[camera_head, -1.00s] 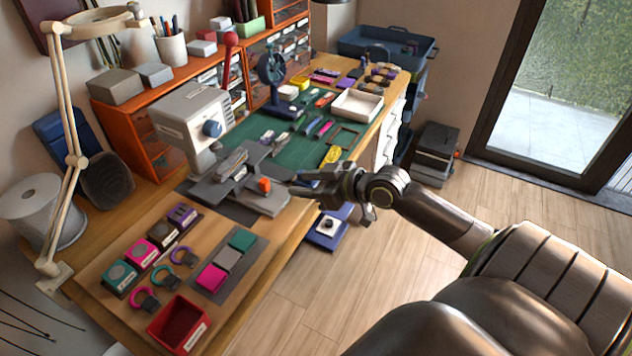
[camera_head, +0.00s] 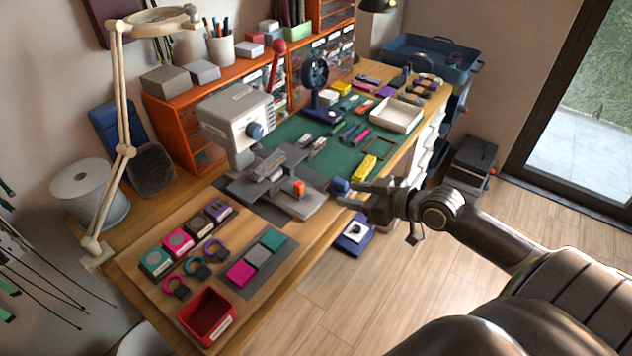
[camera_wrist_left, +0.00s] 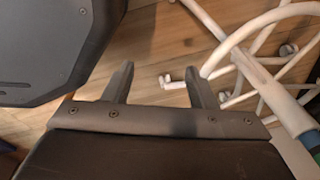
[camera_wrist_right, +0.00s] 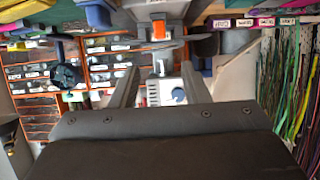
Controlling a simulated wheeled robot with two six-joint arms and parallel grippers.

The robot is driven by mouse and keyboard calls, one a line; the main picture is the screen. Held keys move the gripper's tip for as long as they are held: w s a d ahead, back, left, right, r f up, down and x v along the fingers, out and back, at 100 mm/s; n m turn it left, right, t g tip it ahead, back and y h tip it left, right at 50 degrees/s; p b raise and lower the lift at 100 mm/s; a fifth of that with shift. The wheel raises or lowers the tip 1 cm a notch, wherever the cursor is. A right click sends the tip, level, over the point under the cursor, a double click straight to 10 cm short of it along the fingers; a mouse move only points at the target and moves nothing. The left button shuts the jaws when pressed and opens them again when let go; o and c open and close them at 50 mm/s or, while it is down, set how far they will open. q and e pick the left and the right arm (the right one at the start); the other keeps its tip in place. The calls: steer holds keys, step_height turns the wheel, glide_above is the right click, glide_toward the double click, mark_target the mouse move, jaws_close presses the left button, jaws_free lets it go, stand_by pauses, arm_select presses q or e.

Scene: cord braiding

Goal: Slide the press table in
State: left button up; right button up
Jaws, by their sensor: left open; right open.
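The grey press (camera_head: 235,120) stands on the bench with a blue knob and a red-topped lever. Its flat grey press table (camera_head: 300,206) sits in front of and below the press head, towards the bench's front edge, with an orange block (camera_head: 299,188) on it. My right gripper (camera_head: 347,193) is open at the outer side of the press table, with a small visible gap to it. In the right wrist view the orange block (camera_wrist_right: 158,28) shows beyond the open, empty fingers (camera_wrist_right: 160,78). My left gripper (camera_wrist_left: 158,78) is open and empty over the floor, outside the head view.
A green mat (camera_head: 345,153) with tools and a white tray (camera_head: 396,114) lie behind the press. Coloured blocks, rings and a red bin (camera_head: 207,316) are in front. A lamp arm (camera_head: 124,150) stands left. White tubular legs (camera_wrist_left: 255,75) are near my left gripper.

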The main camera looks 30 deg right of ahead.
mark_target(302, 186)
steer(key=x, duration=1.7)
steer(key=shift+c, duration=0.4)
